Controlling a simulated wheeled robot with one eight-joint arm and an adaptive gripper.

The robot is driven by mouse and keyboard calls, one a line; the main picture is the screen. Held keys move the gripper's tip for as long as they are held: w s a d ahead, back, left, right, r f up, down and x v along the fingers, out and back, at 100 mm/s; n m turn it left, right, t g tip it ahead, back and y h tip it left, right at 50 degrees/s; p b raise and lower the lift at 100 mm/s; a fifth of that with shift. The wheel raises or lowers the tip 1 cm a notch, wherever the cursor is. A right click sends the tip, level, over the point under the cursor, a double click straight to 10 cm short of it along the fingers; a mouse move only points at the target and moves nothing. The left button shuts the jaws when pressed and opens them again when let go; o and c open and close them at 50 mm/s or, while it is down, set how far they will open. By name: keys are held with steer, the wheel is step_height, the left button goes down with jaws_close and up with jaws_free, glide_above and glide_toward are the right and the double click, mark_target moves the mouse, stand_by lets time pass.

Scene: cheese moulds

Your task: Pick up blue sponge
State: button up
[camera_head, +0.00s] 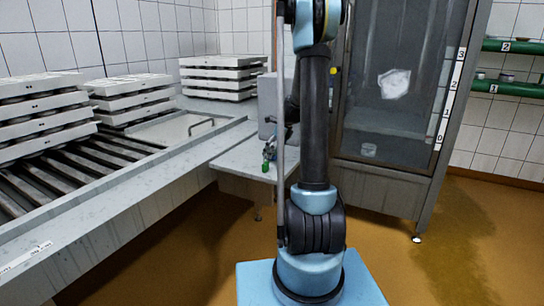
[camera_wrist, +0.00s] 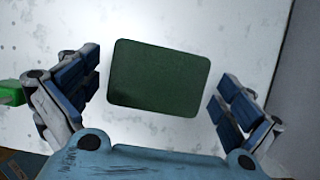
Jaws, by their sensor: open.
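A flat, dark green rectangular pad with rounded corners (camera_wrist: 158,76) lies on a pale, speckled surface in the wrist view. Its visible face is green; no blue shows on it, and its underside is hidden. My gripper (camera_wrist: 157,84) is open, with one blue-padded finger to the left of the pad and one to the right. Gaps show between the pad and both fingers, and nothing is held. In the head view my arm hides much of the area around the small metal table (camera_head: 240,158), and the pad cannot be made out there.
A bright green object (camera_wrist: 11,94) lies left of my left finger. A grey vertical wall (camera_wrist: 300,85) stands close on the right. Stacked white moulds (camera_head: 130,98) stand on the slatted counter (camera_head: 75,170) at left. A glass-doored cabinet (camera_head: 400,125) stands behind my arm.

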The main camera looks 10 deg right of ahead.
steer(key=c, duration=0.7)
step_height(320, 180, up, 10)
steer(key=shift+r, duration=0.1)
stand_by(0.5)
steer(key=shift+c, duration=0.5)
